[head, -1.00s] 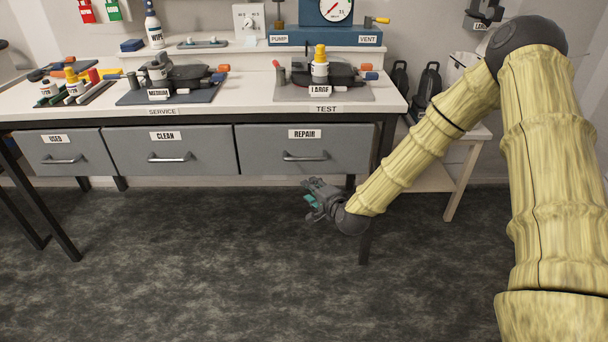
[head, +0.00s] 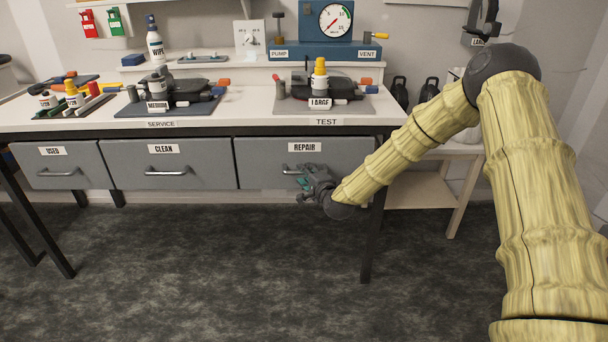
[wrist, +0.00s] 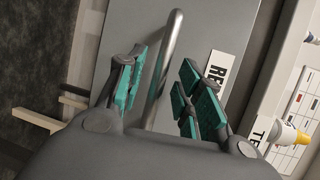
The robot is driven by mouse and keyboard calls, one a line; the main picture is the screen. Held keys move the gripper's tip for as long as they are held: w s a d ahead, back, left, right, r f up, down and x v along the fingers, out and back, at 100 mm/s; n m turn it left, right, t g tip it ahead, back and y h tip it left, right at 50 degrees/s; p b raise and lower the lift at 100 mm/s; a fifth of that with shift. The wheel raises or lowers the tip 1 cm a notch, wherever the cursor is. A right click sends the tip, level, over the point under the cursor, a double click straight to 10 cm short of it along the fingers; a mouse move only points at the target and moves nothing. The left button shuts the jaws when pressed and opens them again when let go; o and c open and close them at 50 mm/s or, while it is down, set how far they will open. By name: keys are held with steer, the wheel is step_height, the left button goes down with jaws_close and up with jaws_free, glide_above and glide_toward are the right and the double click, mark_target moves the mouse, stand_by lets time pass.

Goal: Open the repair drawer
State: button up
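The repair drawer (head: 262,173) is a grey front under the right part of the bench, with a white REPAIR label (head: 304,147). It looks shut, its front in line with the others. My gripper (head: 303,184) is at its bar handle, hiding the handle's right part in the head view. In the wrist view, the metal handle (wrist: 168,62) runs between the two teal-padded fingers of my gripper (wrist: 160,88). The fingers are open, with gaps to the handle on both sides. The REPAIR label (wrist: 217,72) shows partly behind the right finger.
The clean drawer (head: 205,165) and used drawer (head: 85,170) lie to the left, both shut. A bench leg (head: 373,235) stands close to my wrist at right. The floor in front is clear.

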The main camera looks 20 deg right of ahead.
steer(key=shift+x, duration=0.9)
jaws_close()
steer(key=shift+a, duration=0.1)
